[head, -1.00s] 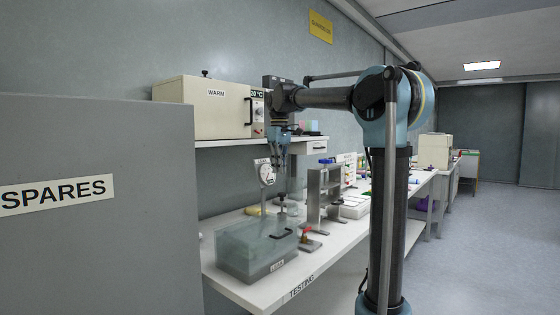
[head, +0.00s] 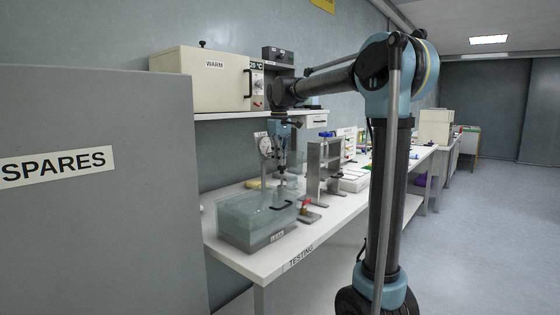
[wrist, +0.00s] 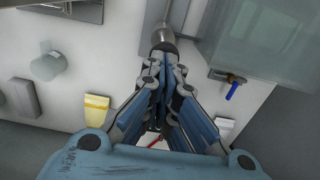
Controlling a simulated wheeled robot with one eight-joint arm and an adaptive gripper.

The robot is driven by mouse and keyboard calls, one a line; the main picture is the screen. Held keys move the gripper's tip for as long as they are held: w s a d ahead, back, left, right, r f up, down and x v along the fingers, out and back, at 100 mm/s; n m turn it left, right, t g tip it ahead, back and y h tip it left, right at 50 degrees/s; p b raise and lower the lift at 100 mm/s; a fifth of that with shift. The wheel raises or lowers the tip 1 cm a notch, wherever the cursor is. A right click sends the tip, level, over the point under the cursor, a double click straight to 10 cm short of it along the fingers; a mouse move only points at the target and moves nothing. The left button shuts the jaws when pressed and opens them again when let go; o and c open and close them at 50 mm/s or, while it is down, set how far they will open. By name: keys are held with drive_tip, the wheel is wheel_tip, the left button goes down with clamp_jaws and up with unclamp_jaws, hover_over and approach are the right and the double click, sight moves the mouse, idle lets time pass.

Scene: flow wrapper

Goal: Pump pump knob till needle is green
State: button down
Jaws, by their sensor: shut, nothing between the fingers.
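My gripper (head: 282,167) is shut and empty, pointing down over the testing bench. The pump (head: 282,184) stands right below its fingertips. In the wrist view the closed fingertips (wrist: 164,52) line up with a grey metal pump part (wrist: 165,32); I cannot tell whether they touch it. The round white gauge (head: 265,146) is just left of the gripper, partly hidden by it. Its needle is too small to read, so I cannot tell its colour zone.
A clear tank (head: 255,222) marked LEAK stands in front of the pump, with a red-handled valve (head: 307,204) to its right. A metal stand (head: 314,170) is close on the right. A shelf with the WARM oven (head: 208,92) is above. The SPARES cabinet (head: 95,220) fills the left.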

drive_tip(key=shift+f, duration=2.5)
wheel_tip(320, 180, up, 14)
wheel_tip(320, 180, up, 5)
drive_tip(key=shift+r, duration=0.1)
wheel_tip(320, 180, down, 14)
drive_tip(key=shift+f, duration=0.1)
idle(0.4)
